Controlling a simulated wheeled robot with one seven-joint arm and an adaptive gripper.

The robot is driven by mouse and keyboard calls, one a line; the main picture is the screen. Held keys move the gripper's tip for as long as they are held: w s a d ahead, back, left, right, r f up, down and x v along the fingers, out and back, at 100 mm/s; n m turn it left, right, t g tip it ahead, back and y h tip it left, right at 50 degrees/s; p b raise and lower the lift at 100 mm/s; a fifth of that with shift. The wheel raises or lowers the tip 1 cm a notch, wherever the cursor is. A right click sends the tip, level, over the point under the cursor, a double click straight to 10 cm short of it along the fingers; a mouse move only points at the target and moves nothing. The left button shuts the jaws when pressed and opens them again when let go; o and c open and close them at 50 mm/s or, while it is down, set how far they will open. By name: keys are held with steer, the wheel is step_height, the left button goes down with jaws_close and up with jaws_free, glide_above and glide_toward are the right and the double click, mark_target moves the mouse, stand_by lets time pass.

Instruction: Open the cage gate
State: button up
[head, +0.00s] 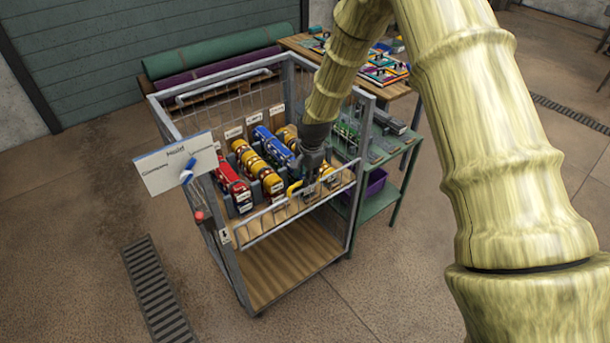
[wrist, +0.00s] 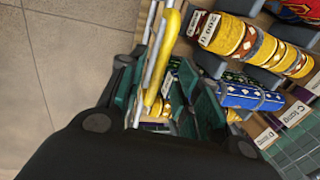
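The cage (head: 232,265) is a grey metal trolley with wire sides. Its gate (head: 268,225), a low barred panel, spans the front at mid height and looks closed. A yellow handle (head: 293,189) sits on the gate near its middle. My gripper (head: 312,178) is at the gate, just right of the handle in the head view. In the wrist view the handle (wrist: 168,55) shows between the two green-padded fingers of my gripper (wrist: 165,105), which stand apart with gaps visible. Contact with the handle cannot be told.
Several rolled rugs (head: 250,160) lie on the cage's shelf behind the gate. A white sign (head: 177,163) hangs at the left front corner. A green table (head: 385,195) stands close on the right. The floor in front is clear, with a drain grate (head: 157,290).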

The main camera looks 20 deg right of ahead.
steer(key=shift+w+f, duration=0.1)
steer(key=shift+f, duration=0.6)
jaws_close()
